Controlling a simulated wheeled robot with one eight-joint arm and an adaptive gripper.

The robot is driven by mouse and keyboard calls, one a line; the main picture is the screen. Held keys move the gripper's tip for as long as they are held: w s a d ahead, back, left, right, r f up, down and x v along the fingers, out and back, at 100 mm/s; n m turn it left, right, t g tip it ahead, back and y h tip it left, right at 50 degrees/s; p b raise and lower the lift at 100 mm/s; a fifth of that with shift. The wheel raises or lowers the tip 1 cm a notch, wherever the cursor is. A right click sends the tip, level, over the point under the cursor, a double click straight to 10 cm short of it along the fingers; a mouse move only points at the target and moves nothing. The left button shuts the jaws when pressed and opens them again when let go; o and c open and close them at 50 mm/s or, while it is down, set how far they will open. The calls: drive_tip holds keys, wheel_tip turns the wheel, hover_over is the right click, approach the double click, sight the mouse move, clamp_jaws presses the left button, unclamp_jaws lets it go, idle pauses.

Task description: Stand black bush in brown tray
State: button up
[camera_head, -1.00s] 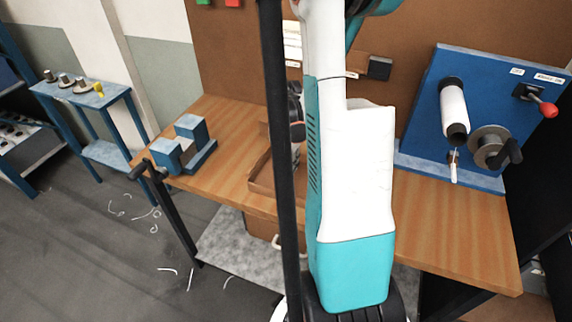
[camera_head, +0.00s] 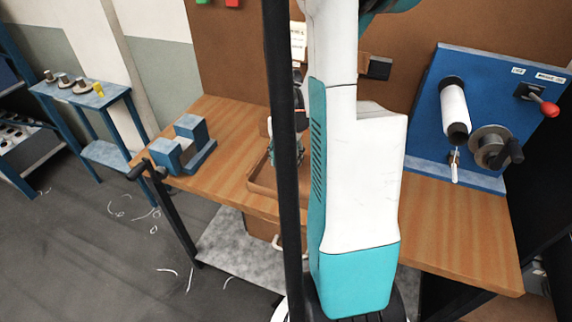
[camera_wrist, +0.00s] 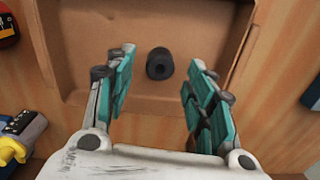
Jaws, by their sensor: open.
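The black bush (camera_wrist: 160,64) is a short dark cylinder inside the brown tray (camera_wrist: 150,104), near the tray wall closest to my gripper. Its holed end faces the wrist camera; I cannot tell for sure if it stands upright. My gripper (camera_wrist: 161,60) is open, with one teal-padded finger on each side of the bush and gaps on both sides, so the fingers do not grip it. In the head view the brown tray (camera_head: 262,190) is partly hidden by my arm and a dark post, and the bush is hidden.
A blue block fixture (camera_head: 190,145) stands left of the tray on the wooden table (camera_head: 450,230). A blue winder panel (camera_head: 490,85) with a white roll and red-knobbed lever stands right. Yellow and red items lie at the left edge of the wrist view. The front right tabletop is clear.

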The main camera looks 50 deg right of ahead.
sight(285, 165)
wheel_tip(285, 165, up, 9)
idle(0.3)
drive_tip(key=shift+w+f, duration=0.1)
